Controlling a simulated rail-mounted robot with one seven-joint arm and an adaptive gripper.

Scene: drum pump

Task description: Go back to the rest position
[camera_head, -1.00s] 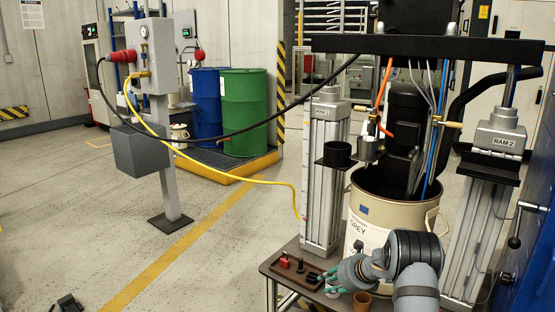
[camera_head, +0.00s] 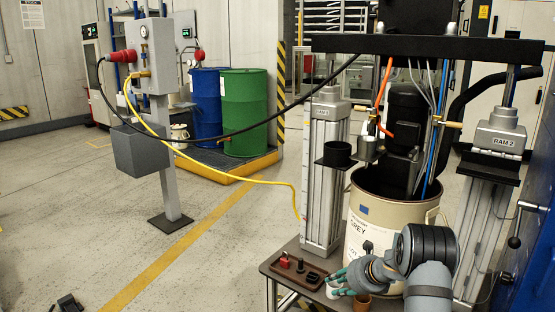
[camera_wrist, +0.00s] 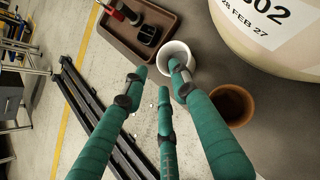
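My gripper (camera_head: 339,281) has teal fingers and is low at the front of the bench, left of the beige drum (camera_head: 395,222). In the wrist view the fingertips (camera_wrist: 158,76) are spread apart with nothing between them. A white cup (camera_wrist: 178,57) is just beyond the fingertips, partly covered by the right finger; I cannot tell whether they touch. The cup also shows under my gripper in the head view (camera_head: 332,292). A brown pot (camera_wrist: 232,104) stands right of the fingers, partly hidden by my arm in the head view (camera_head: 361,301).
A brown tray (camera_wrist: 168,18) with a red item and black parts lies beyond the cup. The pump ram frame (camera_head: 430,46) stands over the drum. A black hose (camera_head: 230,134) and yellow hose (camera_head: 245,180) hang at left. The floor left of the bench is largely open.

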